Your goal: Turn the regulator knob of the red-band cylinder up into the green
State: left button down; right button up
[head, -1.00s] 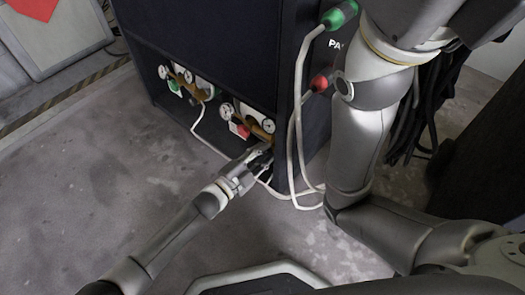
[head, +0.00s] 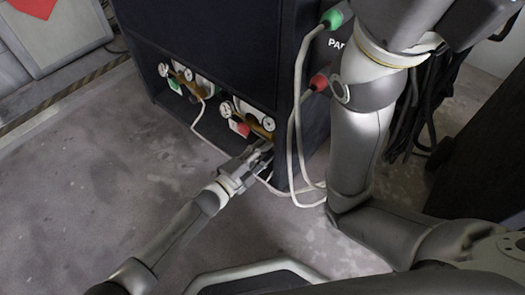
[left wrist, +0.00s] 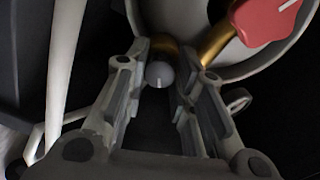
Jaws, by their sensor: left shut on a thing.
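The red-band cylinder's regulator sits low in the dark cabinet, with brass fittings, two round white gauges (head: 268,124) and a red part (head: 239,128). My left gripper (head: 262,152) reaches in just below it. The gauge needles are too small to read. My right arm shows on the right, but its gripper is out of view.
A second regulator with a green part (head: 174,84) sits to the left. A red valve handle (left wrist: 268,18) is close above the knob. The floor at left is clear.

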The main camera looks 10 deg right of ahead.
pick_arm(q)
jog(key=c, duration=1.2)
grip_release()
jog(key=shift+a, duration=0.1)
jog(key=v, duration=1.2)
jog(key=shift+f, duration=0.1)
